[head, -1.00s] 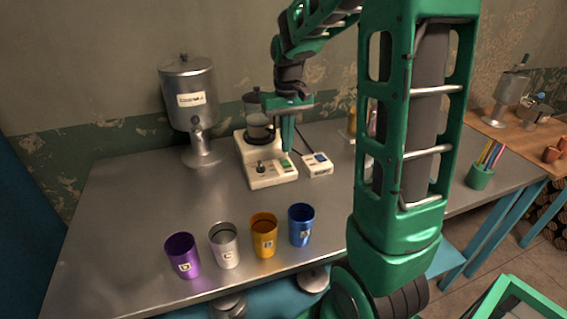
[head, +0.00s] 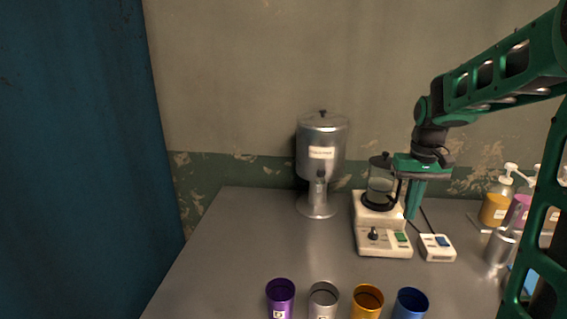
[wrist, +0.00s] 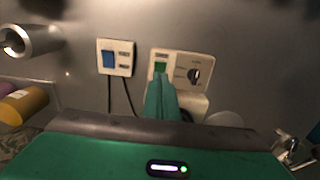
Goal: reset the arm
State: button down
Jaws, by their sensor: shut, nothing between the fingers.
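My gripper (head: 411,216) is shut and empty. In the head view it points down just in front of the white machine (head: 384,243), over its right side. A glass vessel with a dark lid (head: 380,181) stands on the machine. In the wrist view the closed fingers (wrist: 160,84) overlap the green panel of the white machine (wrist: 195,58); I cannot tell whether they touch it. My arm (head: 500,75) reaches in from the right.
A metal dispenser (head: 322,153) stands left of the machine. Purple (head: 280,297), silver (head: 323,299), yellow (head: 367,299) and blue (head: 410,303) cups line the front. Pump bottles (head: 495,207) stand at right.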

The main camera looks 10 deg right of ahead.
jog(key=s+a+f+m, duration=0.1)
jog(key=s+f+m, duration=0.1)
jog(key=s, duration=2.4)
jog(key=shift+s+a+f+m, duration=0.15)
jog(key=shift+a+m, duration=0.25)
jog(key=shift+m, duration=0.2)
